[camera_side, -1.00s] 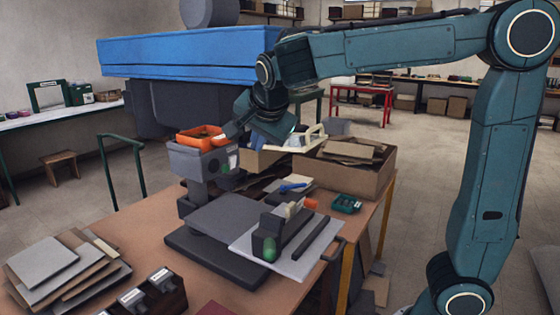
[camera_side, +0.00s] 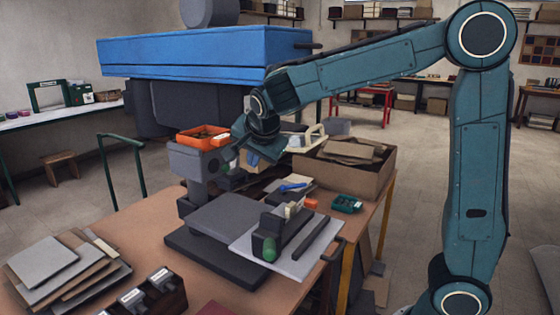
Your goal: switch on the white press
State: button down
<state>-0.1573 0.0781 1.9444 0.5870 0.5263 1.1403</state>
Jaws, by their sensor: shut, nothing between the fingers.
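No plainly white press shows. A grey press (camera_side: 192,162) stands on the brown table, with a column and a flat dark grey bed (camera_side: 232,220) in front. A small pale and green panel (camera_side: 229,160) shows on the right side of its head, partly behind my gripper. My gripper (camera_side: 236,142) is shut and empty beside the head's upper right, close to the panel. I cannot tell whether it touches. The fingertips are small and dark here, and the switch itself is not clear.
An orange tray (camera_side: 203,137) sits on the press head. A large blue box-like body (camera_side: 200,55) hangs behind and above. A cardboard box (camera_side: 350,170) stands to the right. A pale board (camera_side: 285,255) holds a dark tool with a green knob. Stacked boards lie front left.

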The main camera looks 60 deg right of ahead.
aim_at(236, 165)
jog(key=shift+w+d+f, duration=0.2)
jog(key=shift+w+f, duration=0.05)
jog(key=shift+w, duration=0.65)
jog(key=shift+w+d+f, duration=0.2)
jog(key=shift+w, duration=0.65)
jog(key=shift+w+d+f, duration=0.2)
jog(key=shift+w+f, duration=0.05)
jog(key=shift+w, duration=0.65)
jog(key=shift+w, duration=0.1)
jog(key=shift+w+r+g, duration=0.25)
jog(key=shift+w+g, duration=0.15)
jog(key=shift+g, duration=0.2)
jog(key=shift+r, duration=0.85)
